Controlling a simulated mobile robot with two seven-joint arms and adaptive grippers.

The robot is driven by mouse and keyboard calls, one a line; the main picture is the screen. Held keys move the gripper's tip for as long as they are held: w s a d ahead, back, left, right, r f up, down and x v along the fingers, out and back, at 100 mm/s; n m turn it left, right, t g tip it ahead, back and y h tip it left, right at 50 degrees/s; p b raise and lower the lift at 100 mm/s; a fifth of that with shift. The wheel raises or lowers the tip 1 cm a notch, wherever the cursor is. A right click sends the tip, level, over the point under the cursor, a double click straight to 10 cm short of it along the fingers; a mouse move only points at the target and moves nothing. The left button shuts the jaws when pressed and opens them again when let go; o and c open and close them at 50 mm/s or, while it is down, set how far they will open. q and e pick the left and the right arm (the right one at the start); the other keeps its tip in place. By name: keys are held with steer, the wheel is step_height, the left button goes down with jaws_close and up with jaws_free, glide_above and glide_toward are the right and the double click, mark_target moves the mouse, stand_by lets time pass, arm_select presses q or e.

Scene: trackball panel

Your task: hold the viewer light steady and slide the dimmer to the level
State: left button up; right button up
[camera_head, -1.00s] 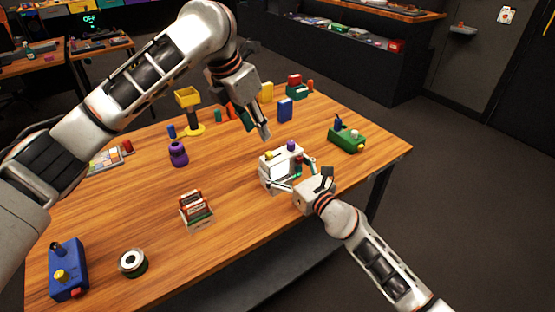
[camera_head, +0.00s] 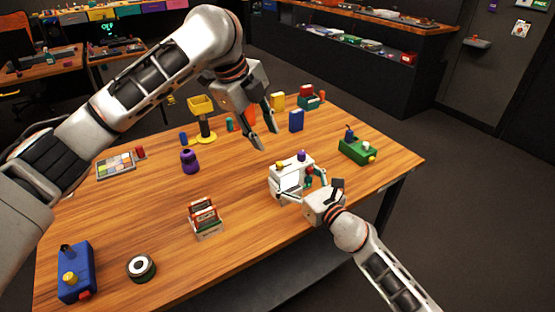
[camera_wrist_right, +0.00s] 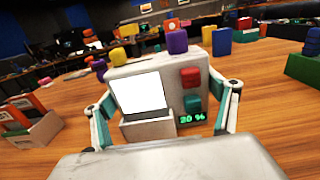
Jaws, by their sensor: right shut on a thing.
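The viewer light (camera_head: 288,179) is a white box with a bright blank screen, upright near the table's right front edge. In the right wrist view, the viewer light (camera_wrist_right: 160,71) has a yellow knob (camera_wrist_right: 118,57) and a purple knob (camera_wrist_right: 177,42) on top. Red and teal blocks sit on its front above a green "20 %" readout (camera_wrist_right: 192,118). I cannot tell which part is the dimmer. My right gripper (camera_head: 302,190) is shut on the box, a finger at each side. My left gripper (camera_head: 267,140) is open and empty, above and behind the box.
A green box (camera_head: 357,151) stands right of the viewer light, and a blue block (camera_head: 296,121) behind it. A holder with cards (camera_head: 206,219), a purple bottle (camera_head: 190,161) and a yellow stand (camera_head: 203,115) are to the left. Bare wood lies between.

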mark_target(279, 163)
arm_select(q)
steer(key=w+d+f+n, duration=0.1)
steer(key=f+n, duration=0.2)
steer(key=n, duration=0.1)
steer(key=d+f+n, duration=0.1)
steer(key=f+n, duration=0.3)
steer(key=n, duration=0.1)
steer(key=w+d+f+n, duration=0.1)
steer(key=f+n, duration=0.2)
steer(key=n, duration=0.2)
steer(key=shift+w+d+f+h, duration=0.1)
steer(key=shift+w+f+h, duration=0.1)
steer(key=shift+w+h, duration=0.1)
